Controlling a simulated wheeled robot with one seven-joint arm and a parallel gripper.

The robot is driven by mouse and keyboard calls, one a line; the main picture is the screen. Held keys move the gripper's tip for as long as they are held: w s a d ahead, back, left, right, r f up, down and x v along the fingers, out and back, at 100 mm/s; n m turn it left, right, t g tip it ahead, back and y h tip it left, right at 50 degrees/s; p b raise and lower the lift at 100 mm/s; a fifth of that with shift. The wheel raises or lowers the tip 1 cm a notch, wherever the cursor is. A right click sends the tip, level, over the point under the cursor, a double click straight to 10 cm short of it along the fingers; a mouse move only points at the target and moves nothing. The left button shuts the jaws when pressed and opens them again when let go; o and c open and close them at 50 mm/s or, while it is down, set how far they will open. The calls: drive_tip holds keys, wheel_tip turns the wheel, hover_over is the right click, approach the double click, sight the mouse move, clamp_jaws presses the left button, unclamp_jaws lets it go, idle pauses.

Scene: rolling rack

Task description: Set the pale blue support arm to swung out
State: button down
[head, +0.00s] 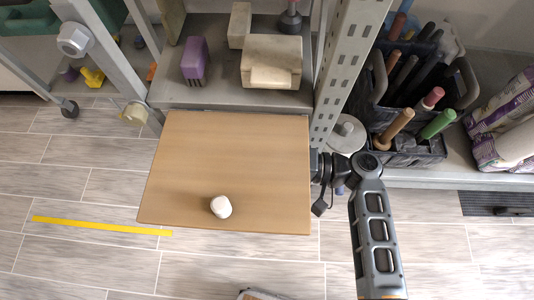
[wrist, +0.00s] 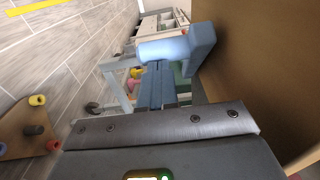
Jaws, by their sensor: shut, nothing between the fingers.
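The pale blue support arm (wrist: 165,50) shows in the wrist view as a rounded bar joined to a blockier end, close beside the brown board (wrist: 258,70). My gripper (wrist: 162,70) is shut and empty, with its fingertips right by the bar; I cannot tell whether they touch it. In the head view the board (head: 235,150) lies flat as a flap in front of the rack's shelf. It hides the support arm and my gripper, and my arm reaches to its right edge.
A small white knob-like piece (head: 221,207) sits on the board. The rack's perforated post (head: 340,75) and a round white lid (head: 346,134) are close to my arm. A black caddy of tools (head: 415,150) stands at right. The floor in front is mostly clear.

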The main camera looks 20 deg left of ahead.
drive_tip(key=s+a+m+t+p, duration=0.1)
drive_tip(key=s+a+m+t, duration=0.3)
drive_tip(key=s, duration=0.5)
drive_tip(key=shift+s+a+t+p, duration=0.15)
drive_tip(key=shift+a+t+p, duration=0.2)
drive_tip(key=shift+a+t, duration=1.05)
drive_tip(key=shift+a, duration=0.25)
drive_tip(key=shift+d, duration=0.15)
